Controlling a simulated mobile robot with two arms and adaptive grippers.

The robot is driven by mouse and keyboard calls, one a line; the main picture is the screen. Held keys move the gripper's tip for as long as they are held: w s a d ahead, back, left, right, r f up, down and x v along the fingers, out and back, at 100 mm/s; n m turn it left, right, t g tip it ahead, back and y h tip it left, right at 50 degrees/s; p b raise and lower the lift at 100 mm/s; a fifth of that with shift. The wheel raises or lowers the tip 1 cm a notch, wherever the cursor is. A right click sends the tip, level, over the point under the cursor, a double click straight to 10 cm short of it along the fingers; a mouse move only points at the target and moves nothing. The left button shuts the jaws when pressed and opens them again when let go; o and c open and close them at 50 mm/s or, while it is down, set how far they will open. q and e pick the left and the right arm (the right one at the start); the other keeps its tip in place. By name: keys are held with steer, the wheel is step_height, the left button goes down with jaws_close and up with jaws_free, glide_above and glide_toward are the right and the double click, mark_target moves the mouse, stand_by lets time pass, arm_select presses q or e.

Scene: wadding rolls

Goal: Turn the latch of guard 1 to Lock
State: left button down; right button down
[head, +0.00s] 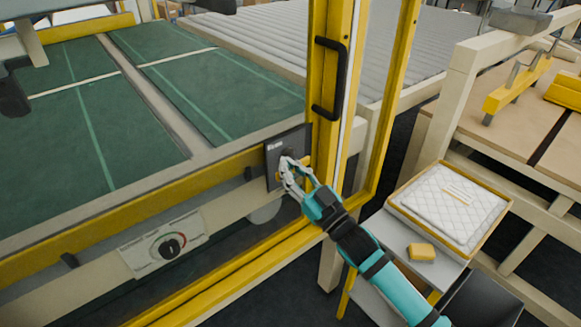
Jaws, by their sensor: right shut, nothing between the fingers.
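The guard's yellow frame (331,60) stands upright at the centre, with a black handle (343,78) on it. A dark latch plate (274,165) with a small pale label is fixed low on the frame's left side. My right gripper (286,165) is at this plate, its fingers shut and empty in front of the plate's middle. The fingers cover most of the latch knob, so its position cannot be read. I cannot tell whether the fingers touch it. My left gripper is not in view.
A dial panel (163,244) with a black knob is on the beige beam at lower left. Green belts (225,90) lie behind the guard. At right, a yellow-edged tray (398,205) holds white quilted wadding, beside a yellow block (421,251). A beige-framed table (460,80) stands farther right.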

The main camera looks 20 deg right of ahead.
step_height(320, 180, down, 7)
steer(key=n+g+y, duration=0.1)
steer(key=n+g, duration=0.2)
steer(key=n, duration=0.7)
steer(key=d+n+g+y+p, duration=0.1)
steer(key=n+g+y, duration=0.1)
steer(key=n, duration=0.8)
steer(key=shift+w+d+g, duration=0.3)
steer(key=shift+w+g, duration=0.05)
steer(key=shift+g, duration=0.35)
steer(key=shift+f, duration=0.15)
